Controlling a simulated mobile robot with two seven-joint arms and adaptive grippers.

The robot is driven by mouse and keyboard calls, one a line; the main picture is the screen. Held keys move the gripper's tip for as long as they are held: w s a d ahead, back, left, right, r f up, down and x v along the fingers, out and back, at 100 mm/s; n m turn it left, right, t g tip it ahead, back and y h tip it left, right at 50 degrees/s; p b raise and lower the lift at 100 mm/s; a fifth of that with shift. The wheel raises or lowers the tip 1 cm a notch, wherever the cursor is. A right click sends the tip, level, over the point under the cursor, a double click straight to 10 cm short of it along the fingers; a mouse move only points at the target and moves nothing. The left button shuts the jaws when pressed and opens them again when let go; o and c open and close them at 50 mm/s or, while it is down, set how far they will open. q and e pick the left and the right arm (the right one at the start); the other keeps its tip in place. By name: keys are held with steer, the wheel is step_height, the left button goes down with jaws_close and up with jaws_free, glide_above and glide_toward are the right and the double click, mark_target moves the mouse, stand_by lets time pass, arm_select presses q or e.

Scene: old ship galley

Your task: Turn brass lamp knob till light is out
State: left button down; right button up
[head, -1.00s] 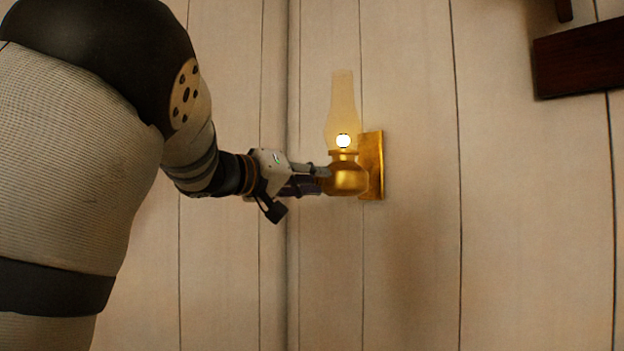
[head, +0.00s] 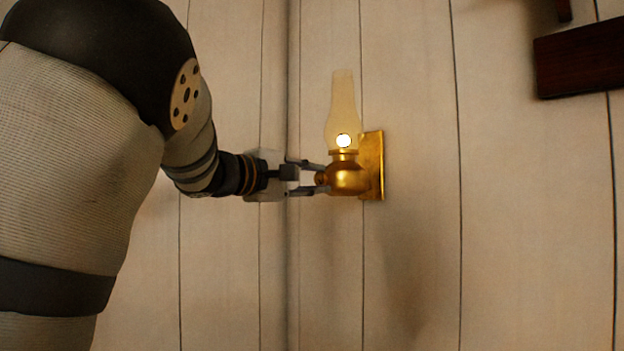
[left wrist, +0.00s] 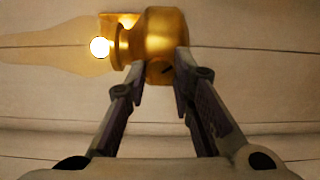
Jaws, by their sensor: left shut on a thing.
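The brass lamp (head: 348,178) is fixed to the wall on a square brass plate (head: 374,165), with a tall glass chimney (head: 343,105). Its round light (head: 343,140) glows. The brass knob (head: 320,178) juts from the left side of the lamp's body. In the left wrist view the knob (left wrist: 159,72) shows face-on with a dark mark, between my fingertips. My left gripper (head: 322,177) is shut on the knob, one finger on each side. In the left wrist view the lamp (left wrist: 155,35) lies sideways behind the fingers. My right gripper is out of view.
The wall (head: 410,260) is of pale vertical planks, bare around the lamp. A dark wooden piece (head: 580,58) sticks out at the upper right, well apart from the lamp. The space below the lamp is clear.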

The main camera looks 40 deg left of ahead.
arm_select(q)
steer(key=n, duration=0.7)
steer(key=shift+f, duration=0.1)
steer(key=n, duration=0.7)
steer(key=shift+n, duration=0.3)
steer(key=n, duration=0.3)
steer(key=shift+n, duration=0.3)
steer(key=n, duration=0.3)
steer(key=shift+n, duration=0.3)
steer(key=n, duration=0.3)
steer(key=shift+n, duration=2)
